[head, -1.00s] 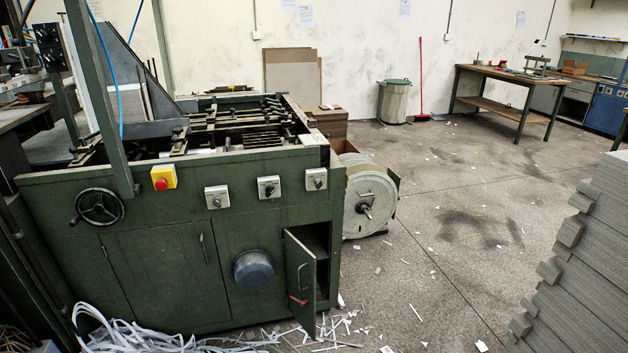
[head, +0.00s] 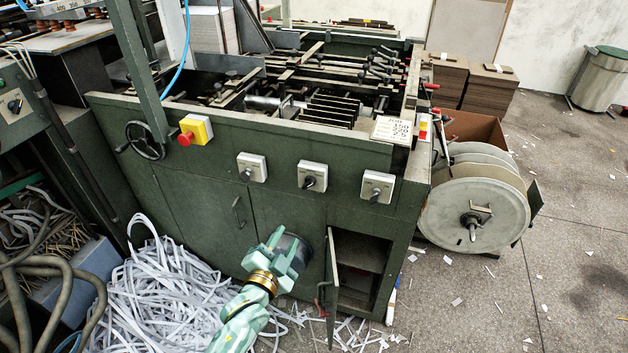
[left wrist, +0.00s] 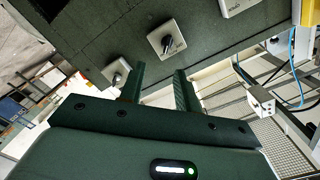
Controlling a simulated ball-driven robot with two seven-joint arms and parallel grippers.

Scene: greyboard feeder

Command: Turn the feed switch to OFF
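Three grey rotary switches with dark knobs sit in a row on the green machine's front panel: a left one (head: 252,167), a middle one (head: 312,177) and a right one (head: 377,187). Their labels are too small to read, so I cannot tell which is the feed switch. My left gripper (head: 287,248) is below the row, in front of the panel, and apart from the switches. In the left wrist view its two fingers (left wrist: 158,84) are spread with nothing between them. One switch (left wrist: 172,40) shows just beyond the fingertips there. My right gripper is not in view.
A yellow box with a red button (head: 195,130) and a handwheel (head: 145,140) are left of the switches. A cabinet door (head: 333,285) stands open below. Paper strips (head: 165,290) heap on the floor. A large reel (head: 472,218) stands at the right, with open floor beyond.

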